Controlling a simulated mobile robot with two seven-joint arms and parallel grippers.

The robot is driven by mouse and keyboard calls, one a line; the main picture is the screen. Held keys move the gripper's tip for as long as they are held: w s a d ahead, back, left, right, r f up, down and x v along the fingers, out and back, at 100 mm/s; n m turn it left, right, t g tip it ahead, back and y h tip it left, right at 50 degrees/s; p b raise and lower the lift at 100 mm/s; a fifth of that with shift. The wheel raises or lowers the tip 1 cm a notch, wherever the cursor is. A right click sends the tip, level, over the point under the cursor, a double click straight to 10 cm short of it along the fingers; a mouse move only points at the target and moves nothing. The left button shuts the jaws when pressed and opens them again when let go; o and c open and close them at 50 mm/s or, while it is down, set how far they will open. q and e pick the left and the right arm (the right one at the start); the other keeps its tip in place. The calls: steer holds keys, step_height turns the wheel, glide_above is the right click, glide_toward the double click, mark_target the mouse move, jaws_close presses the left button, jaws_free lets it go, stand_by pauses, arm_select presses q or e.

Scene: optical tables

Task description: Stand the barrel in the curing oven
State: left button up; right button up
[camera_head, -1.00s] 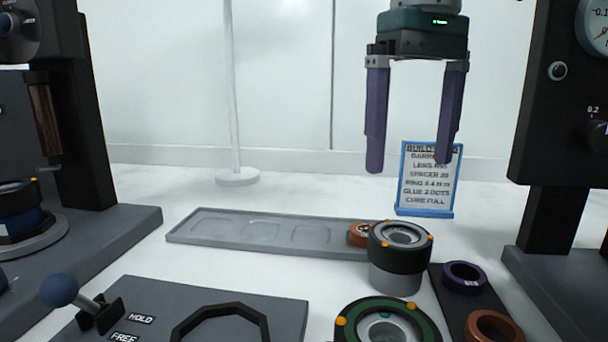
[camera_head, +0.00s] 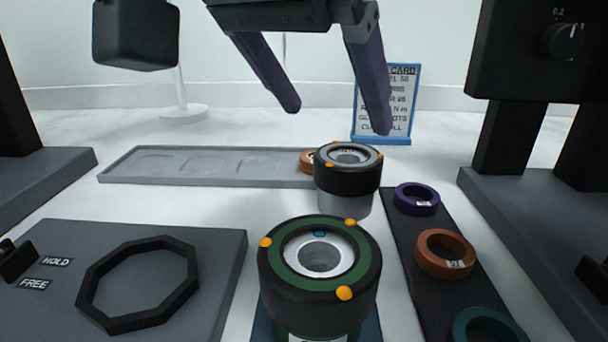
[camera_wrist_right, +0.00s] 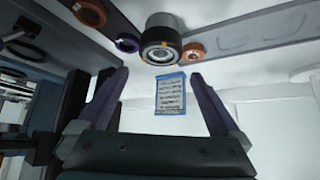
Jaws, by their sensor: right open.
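A dark barrel with a green ring face and orange dots (camera_head: 319,280) stands upright in the front middle. A second barrel, with a black collar and grey lower body (camera_head: 345,182), stands upright behind it; it also shows in the right wrist view (camera_wrist_right: 160,45). I cannot tell which one the task means. My right gripper (camera_head: 335,118) is open and empty, above and behind the grey-bodied barrel in the head view. Its fingers (camera_wrist_right: 158,76) also show apart in the right wrist view. My left gripper is not in view. I cannot identify a curing oven.
A shallow grey tray (camera_head: 200,165) lies behind, with a copper ring (camera_head: 306,161) at its right end. A dark strip at right holds purple (camera_head: 416,198), copper (camera_head: 445,253) and teal (camera_head: 487,325) rings. An octagonal frame (camera_head: 139,284) lies front left. A blue-framed card (camera_head: 401,95) stands behind.

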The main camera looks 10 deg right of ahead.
mark_target(347, 154)
steer(key=x, duration=0.7)
steer(key=shift+s+f+b, duration=0.1)
steer(key=shift+f+b, duration=0.2)
steer(key=shift+f, duration=0.25)
steer(key=shift+w+d+f, duration=0.25)
steer(key=shift+w+f, duration=0.05)
steer(key=shift+f, duration=0.1)
steer(key=c, duration=1.4)
steer(key=shift+o, duration=0.2)
step_height(347, 154, up, 20)
steer(key=p, duration=1.4)
